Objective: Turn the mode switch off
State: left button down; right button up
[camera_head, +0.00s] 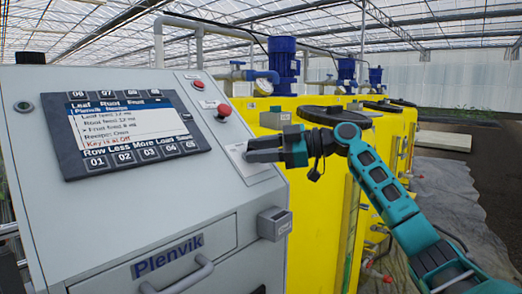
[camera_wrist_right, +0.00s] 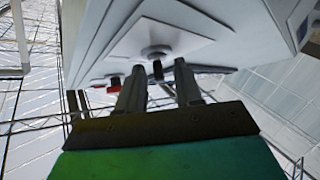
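The mode switch shows in the right wrist view as a round grey base with a dark lever (camera_wrist_right: 157,70) on a pale plate. In the head view my right gripper hides it, and only part of its white plate (camera_head: 258,172) shows. My right gripper (camera_head: 250,150) is at the cabinet's right-hand panel. In the wrist view its two fingers (camera_wrist_right: 160,70) stand apart, with the dark lever in line with the gap between them. I cannot tell whether they touch it. The screen (camera_head: 125,128) has a red line that seems to read "Key is at Off". My left gripper is out of view.
The grey cabinet (camera_head: 110,222) has a red mushroom button (camera_head: 224,110) above the gripper and a smaller red button (camera_head: 198,85) higher up. A small grey box (camera_head: 275,223) sticks out below. Yellow tanks (camera_head: 320,205) with blue pumps (camera_head: 284,58) stand behind.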

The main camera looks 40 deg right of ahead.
jog(key=shift+s+d, duration=0.1)
jog(key=shift+s+d, duration=0.2)
jog(key=b+v, duration=0.3)
jog(key=v, duration=0.9)
jog(key=shift+b, duration=0.3)
jog(key=shift+d+r, duration=0.1)
